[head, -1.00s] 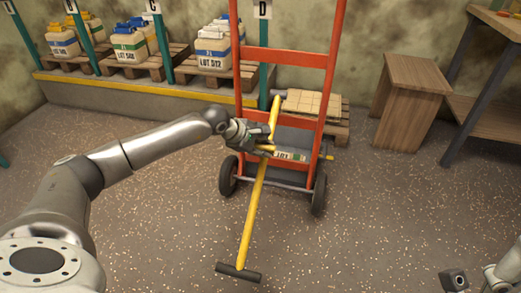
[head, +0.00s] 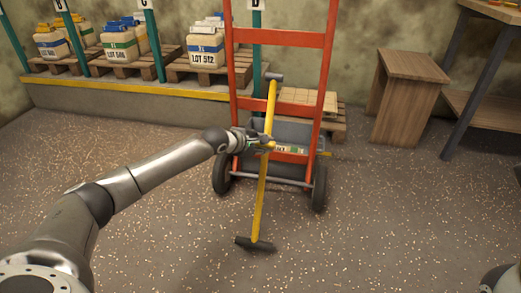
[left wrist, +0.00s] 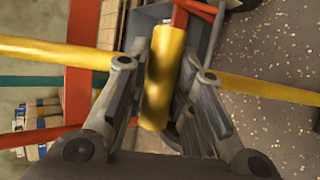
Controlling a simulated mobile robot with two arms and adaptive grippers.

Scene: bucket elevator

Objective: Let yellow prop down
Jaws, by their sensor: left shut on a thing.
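The yellow prop (head: 261,200) is a long bar with a dark crosswise foot (head: 255,245) and a grey upper end (head: 274,77). It stands steeply, slightly tilted, in front of the red hand truck (head: 282,38). My left gripper (head: 262,143) is at its upper half. In the left wrist view, my left gripper (left wrist: 160,85) is shut on a short yellow grip piece (left wrist: 165,70) of the prop, and the long bar (left wrist: 45,52) crosses behind. I cannot tell whether the foot touches the floor.
The hand truck's wheels (head: 319,187) stand on the speckled floor. A pallet with pale slabs (head: 305,100) is behind it. A wooden stand (head: 408,95) is right. Pallets with labelled jugs (head: 205,50) line the left ledge. The front floor is open.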

